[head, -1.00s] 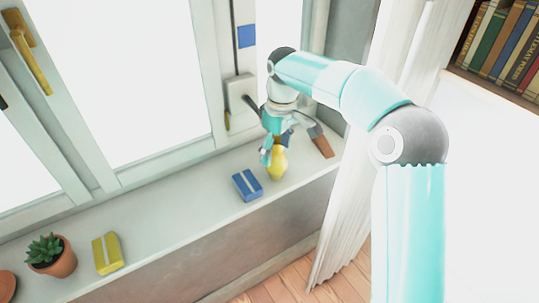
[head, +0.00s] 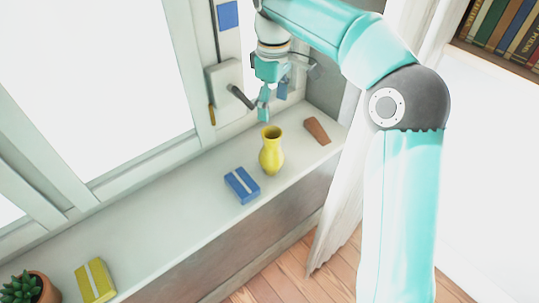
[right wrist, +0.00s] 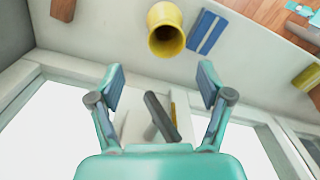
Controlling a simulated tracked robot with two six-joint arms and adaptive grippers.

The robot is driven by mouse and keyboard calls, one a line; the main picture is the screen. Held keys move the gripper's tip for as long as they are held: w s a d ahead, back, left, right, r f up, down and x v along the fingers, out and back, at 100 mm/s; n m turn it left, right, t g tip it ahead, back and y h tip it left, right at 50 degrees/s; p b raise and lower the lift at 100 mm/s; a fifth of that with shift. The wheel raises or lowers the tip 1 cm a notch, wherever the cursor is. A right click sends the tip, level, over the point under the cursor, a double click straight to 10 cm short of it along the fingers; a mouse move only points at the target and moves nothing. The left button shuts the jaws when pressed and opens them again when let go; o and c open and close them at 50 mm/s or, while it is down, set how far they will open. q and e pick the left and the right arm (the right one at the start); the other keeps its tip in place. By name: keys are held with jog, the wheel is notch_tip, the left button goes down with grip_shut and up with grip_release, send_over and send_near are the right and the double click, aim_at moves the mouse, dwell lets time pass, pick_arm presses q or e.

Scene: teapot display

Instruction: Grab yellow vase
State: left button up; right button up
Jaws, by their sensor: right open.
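The yellow vase (head: 271,152) stands upright on the windowsill, between a blue box and a brown object. It also shows in the right wrist view (right wrist: 166,40), its round mouth facing the camera, beyond the fingertips. My right gripper (head: 264,108) is above the vase and slightly toward the window, apart from it. In the right wrist view its two fingers (right wrist: 161,88) are spread wide with nothing held between them. My left gripper is in neither view.
A blue box (head: 241,185) with a pale stripe lies close left of the vase. A brown object (head: 317,131) lies right of it. A dark window handle (head: 241,97) sticks out near my right gripper. A yellow box (head: 95,281) and potted succulent (head: 30,289) stand far left.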

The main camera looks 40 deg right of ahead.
aim_at(271, 133)
notch_tip(271, 133, down, 6)
jog(key=shift+f+b, duration=0.25)
jog(key=shift+b, duration=0.05)
jog(key=shift+s+a+f, duration=0.15)
jog(key=shift+f, duration=1.2)
jog(key=shift+s+a+f, duration=0.1)
jog(key=shift+a+f, duration=0.05)
jog(key=shift+f, duration=1.15)
jog(key=shift+r, duration=0.1)
grip_shut()
